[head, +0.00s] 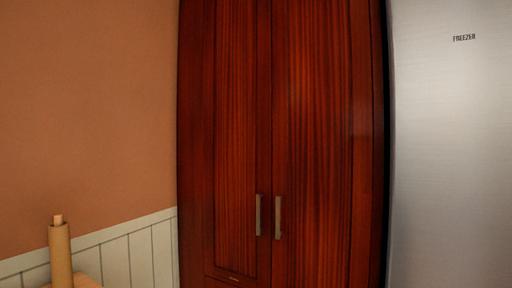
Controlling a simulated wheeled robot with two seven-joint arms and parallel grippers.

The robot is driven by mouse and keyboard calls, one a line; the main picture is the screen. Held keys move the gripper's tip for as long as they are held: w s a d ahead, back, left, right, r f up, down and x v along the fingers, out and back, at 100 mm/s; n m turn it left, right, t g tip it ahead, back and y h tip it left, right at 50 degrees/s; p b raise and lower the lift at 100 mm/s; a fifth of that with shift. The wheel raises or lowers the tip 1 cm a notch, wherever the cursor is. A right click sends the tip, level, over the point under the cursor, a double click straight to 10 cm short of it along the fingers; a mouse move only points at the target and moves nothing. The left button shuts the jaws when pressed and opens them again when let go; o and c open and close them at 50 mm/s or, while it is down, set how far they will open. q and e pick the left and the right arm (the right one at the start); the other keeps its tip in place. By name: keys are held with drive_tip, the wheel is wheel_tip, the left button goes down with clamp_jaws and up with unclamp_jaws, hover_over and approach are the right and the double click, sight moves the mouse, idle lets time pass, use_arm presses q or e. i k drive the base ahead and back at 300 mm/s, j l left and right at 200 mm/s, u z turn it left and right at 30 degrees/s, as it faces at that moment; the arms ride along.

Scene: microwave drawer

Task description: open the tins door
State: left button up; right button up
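A tall reddish-brown wooden cabinet fills the middle of the head view. Its left door (236,120) and right door (312,120) are both shut and meet at a narrow vertical seam. The left door has a vertical metal handle (258,215), and the right door has a matching handle (277,218) close beside it. A small mark sits low on the left door, too small to read, so I cannot tell which door is the tins door. Neither of my grippers is in view.
A steel freezer (450,150) labelled FREEZER stands close on the right. An orange wall (85,110) with pale panelling (140,250) is on the left. A brown cylindrical roll on a stand (60,255) is at the lower left.

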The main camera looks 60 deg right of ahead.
sight(322, 105)
drive_tip(key=z, duration=2.5)
